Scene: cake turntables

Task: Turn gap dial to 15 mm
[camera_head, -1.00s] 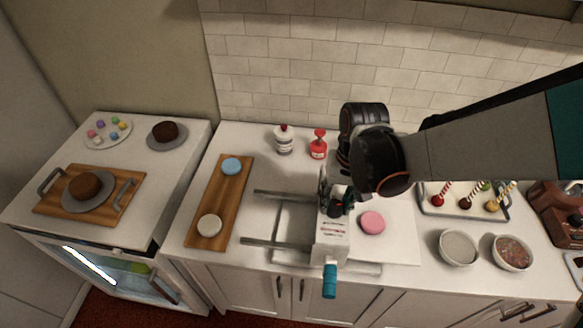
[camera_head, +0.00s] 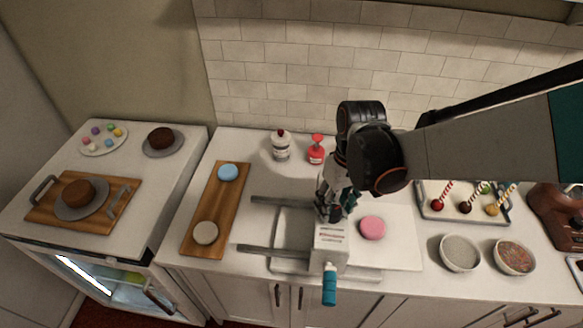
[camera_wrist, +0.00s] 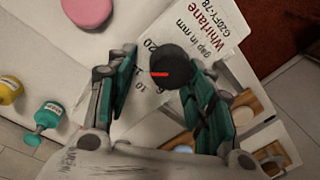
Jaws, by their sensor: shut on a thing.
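The gap dial (camera_wrist: 170,66) is a round black knob with a red mark, on the white labelled face (camera_wrist: 205,45) of the machine. The mark lies on the dial's left side in the wrist view. The printed 20 and 10 show beside the dial; the print between them is hard to read. My gripper (camera_wrist: 160,88) has its teal-padded fingers on either side of the dial and is shut on it. In the head view my gripper (camera_head: 333,212) is down at the back of the white machine box (camera_head: 331,247), and the dial is hidden.
The machine has a teal handle (camera_head: 329,285) in front and grey rails (camera_head: 275,251) to the left. A pink disc (camera_head: 372,228) is close to my gripper on the right. Red (camera_head: 316,150) and white (camera_head: 280,146) bottles stand behind. Bowls (camera_head: 460,252) stand to the right.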

